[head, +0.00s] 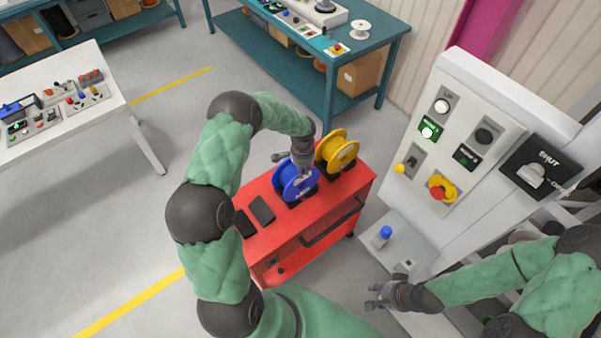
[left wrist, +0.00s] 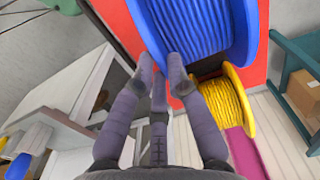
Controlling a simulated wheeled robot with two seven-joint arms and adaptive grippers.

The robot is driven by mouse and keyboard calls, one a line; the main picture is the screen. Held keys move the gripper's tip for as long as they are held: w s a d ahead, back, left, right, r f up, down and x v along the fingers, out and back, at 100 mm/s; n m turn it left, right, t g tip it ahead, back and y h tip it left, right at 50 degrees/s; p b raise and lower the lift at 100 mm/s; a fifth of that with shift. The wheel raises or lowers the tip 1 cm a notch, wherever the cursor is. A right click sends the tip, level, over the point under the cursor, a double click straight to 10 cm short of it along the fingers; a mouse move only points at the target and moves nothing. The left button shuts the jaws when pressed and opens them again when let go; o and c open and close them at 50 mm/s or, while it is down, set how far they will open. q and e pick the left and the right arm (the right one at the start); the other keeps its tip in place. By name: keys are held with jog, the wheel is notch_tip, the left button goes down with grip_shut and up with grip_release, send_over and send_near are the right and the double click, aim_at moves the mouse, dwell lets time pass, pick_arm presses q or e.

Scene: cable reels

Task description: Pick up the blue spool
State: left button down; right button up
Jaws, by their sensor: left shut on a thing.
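The blue spool (head: 288,184) stands upright on the red cart (head: 262,240), beside a yellow spool (head: 338,150). My left gripper (head: 303,174) is at the top of the blue spool, coming from above, and is shut on its rim. In the left wrist view, the fingers of my left gripper (left wrist: 160,80) meet at the rim of the blue spool (left wrist: 200,25), with the yellow spool (left wrist: 228,102) behind. I cannot tell whether the blue spool is clear of its support. My right gripper (head: 377,297) is empty, fingers apart, near the white cabinet.
Dark flat items (head: 261,209) lie on the cart's near left part. A teal bench (head: 340,52) is behind; a white table (head: 120,110) is left.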

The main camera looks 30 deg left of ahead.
pick_arm(q)
jog(key=shift+w+r, duration=0.15)
jog(key=shift+r, duration=0.4)
jog(key=shift+a+r, duration=0.1)
jog(key=shift+r, duration=0.85)
jog(key=s+d+r+b, duration=0.1)
jog(key=s+d+r, duration=0.9)
jog(key=shift+b, duration=0.3)
jog(key=shift+d, duration=0.1)
jog(key=shift+r+p, duration=2.05)
jog(key=shift+r, duration=0.9)
